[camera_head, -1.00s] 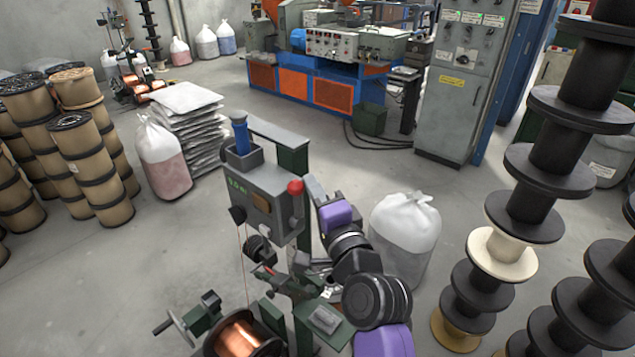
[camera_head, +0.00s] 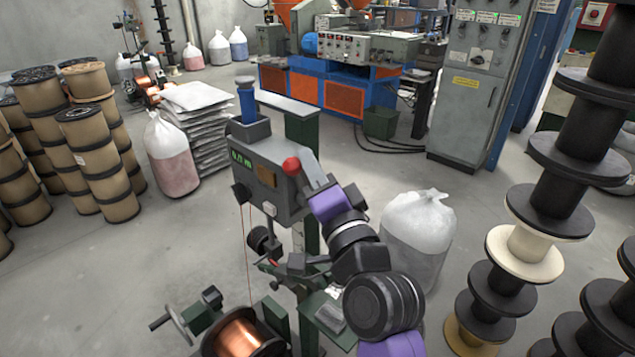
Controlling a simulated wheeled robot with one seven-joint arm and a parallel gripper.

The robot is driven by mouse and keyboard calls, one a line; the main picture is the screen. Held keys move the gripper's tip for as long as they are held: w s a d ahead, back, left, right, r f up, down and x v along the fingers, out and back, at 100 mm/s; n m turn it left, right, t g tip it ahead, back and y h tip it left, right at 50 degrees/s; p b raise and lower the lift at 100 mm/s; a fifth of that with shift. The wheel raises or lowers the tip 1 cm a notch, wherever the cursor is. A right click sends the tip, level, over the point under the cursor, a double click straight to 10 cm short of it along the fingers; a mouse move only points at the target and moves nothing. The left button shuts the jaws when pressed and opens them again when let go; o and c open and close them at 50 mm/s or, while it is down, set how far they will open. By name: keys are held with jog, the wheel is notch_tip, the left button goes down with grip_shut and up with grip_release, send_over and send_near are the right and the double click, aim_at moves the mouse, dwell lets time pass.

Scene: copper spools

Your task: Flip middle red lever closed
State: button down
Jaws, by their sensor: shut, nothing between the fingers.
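A grey machine box (camera_head: 265,180) with a green readout stands at the middle of the head view. A round red knob (camera_head: 291,165) sits at its upper right. A small red part (camera_head: 272,262) shows lower down, beside a dark roller; I cannot tell whether it is the middle red lever or how it is set. My arm, with black and purple links, rises from the bottom and ends close to the box's right side, near the red knob. I cannot make out my gripper's fingers there.
A copper spool (camera_head: 238,337) sits low in front of the machine. A white bag (camera_head: 416,235) stands right of my arm. Stacked dark spools (camera_head: 575,160) rise at the right. Brown spools (camera_head: 95,165) stand at the left.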

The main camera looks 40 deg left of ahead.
jog(key=s+n+b, duration=0.1)
jog(key=b, duration=0.2)
jog(key=s+f+n+g+y+b, duration=0.1)
jog(key=n+b, duration=0.1)
jog(key=b, duration=0.1)
jog(key=s+f+n+y+b, duration=0.1)
jog(key=b, duration=0.3)
jog(key=shift+a+n, duration=0.1)
jog(key=shift+n, duration=0.2)
jog(key=shift+s+a+f+n+g+y+b, duration=0.1)
jog(key=shift+s+f+n+g+y+b, duration=0.5)
jog(key=shift+n+b, duration=1.2)
jog(key=shift+s+a+f+n+g+y+b, duration=0.1)
jog(key=shift+s+f+n+g+y+b, duration=0.5)
jog(key=shift+b, duration=2.3)
jog(key=shift+s+f+n+g+y+b, duration=0.3)
jog(key=shift+s+f+n+g+b, duration=0.6)
jog(key=shift+b, duration=1.45)
jog(key=shift+s+n, duration=0.15)
jog(key=shift+n, duration=0.15)
jog(key=shift+a+r, duration=0.1)
notch_tip(320, 180, up, 5)
jog(key=p, duration=0.4)
send_near(294, 174)
jog(key=s, duration=0.1)
jog(key=s+d, duration=0.2)
jog(key=s, duration=0.1)
jog(key=shift+f+b, duration=0.3)
jog(key=shift+b, duration=0.05)
